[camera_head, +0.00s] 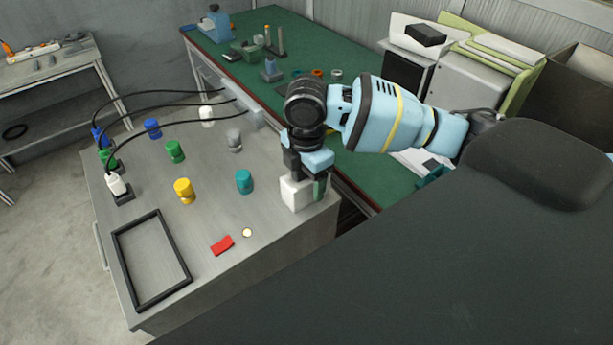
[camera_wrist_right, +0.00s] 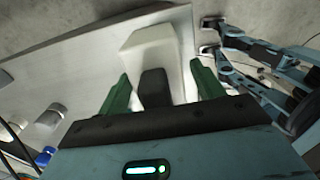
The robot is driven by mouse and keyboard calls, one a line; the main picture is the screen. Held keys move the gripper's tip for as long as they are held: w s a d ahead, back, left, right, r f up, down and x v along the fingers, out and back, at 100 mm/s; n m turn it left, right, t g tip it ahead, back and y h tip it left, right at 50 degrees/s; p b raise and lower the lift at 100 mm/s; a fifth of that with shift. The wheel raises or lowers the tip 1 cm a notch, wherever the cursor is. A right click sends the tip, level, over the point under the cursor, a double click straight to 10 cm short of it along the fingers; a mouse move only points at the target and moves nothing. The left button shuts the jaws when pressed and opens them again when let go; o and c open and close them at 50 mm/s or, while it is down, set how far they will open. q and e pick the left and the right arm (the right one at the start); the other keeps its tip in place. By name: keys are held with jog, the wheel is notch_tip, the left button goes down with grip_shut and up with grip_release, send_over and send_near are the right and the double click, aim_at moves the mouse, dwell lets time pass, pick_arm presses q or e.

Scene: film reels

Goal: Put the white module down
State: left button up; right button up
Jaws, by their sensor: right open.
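The white module (camera_head: 296,194) is a pale block at the right corner of the grey bench top (camera_head: 215,215). It appears to rest on that surface, though its underside is hidden. My right gripper (camera_head: 307,178) is right above and around it, pointing down. In the right wrist view, the white module (camera_wrist_right: 155,48) lies between the green fingers of my right gripper (camera_wrist_right: 163,92), with gaps on both sides. The gripper is open. My left gripper does not show.
A black rectangular frame (camera_head: 157,211), a red piece (camera_head: 222,245) and a small round pale disc (camera_head: 247,233) lie on the bench. Several coloured knobs, such as the yellow one (camera_head: 184,190), and black cables stand left. A green-topped table (camera_head: 270,92) is behind.

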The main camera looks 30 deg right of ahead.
notch_tip(320, 180, up, 12)
jog(key=shift+r, duration=0.15)
dwell(0.5)
jog(key=shift+s, duration=0.1)
dwell(0.4)
